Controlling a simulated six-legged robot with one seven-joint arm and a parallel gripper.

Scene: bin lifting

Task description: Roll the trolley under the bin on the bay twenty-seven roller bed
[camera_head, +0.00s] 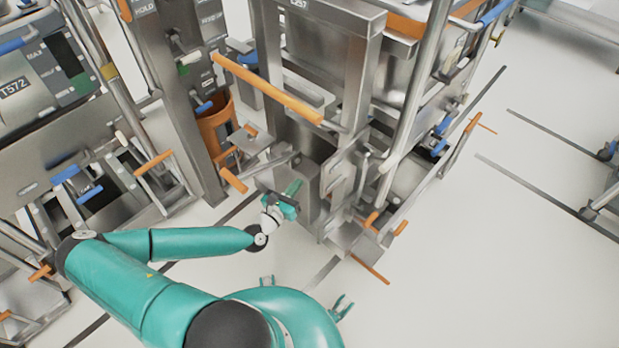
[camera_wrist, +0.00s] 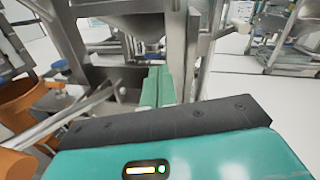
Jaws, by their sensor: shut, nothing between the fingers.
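My teal gripper (camera_head: 294,188) is shut and empty, low in front of a tall steel unit (camera_head: 318,60) in the middle of the head view. Its fingers also show in the wrist view (camera_wrist: 158,86), together, pointing at the lower part of the steel frame. A long orange bar (camera_head: 268,90) runs across the front of that unit, above and apart from the gripper. A steel bin body (camera_wrist: 125,27) shows above the fingers in the wrist view. I cannot tell which steel frame is the trolley, nor read a bay twenty-seven sign.
A steel machine marked T572 (camera_head: 15,87) stands at the left. An orange bucket (camera_head: 215,128) hangs by a steel post (camera_head: 183,110). Orange-tipped rods stick out low near the unit's right base. Pale floor (camera_head: 480,250) is clear at the right, with dark floor strips.

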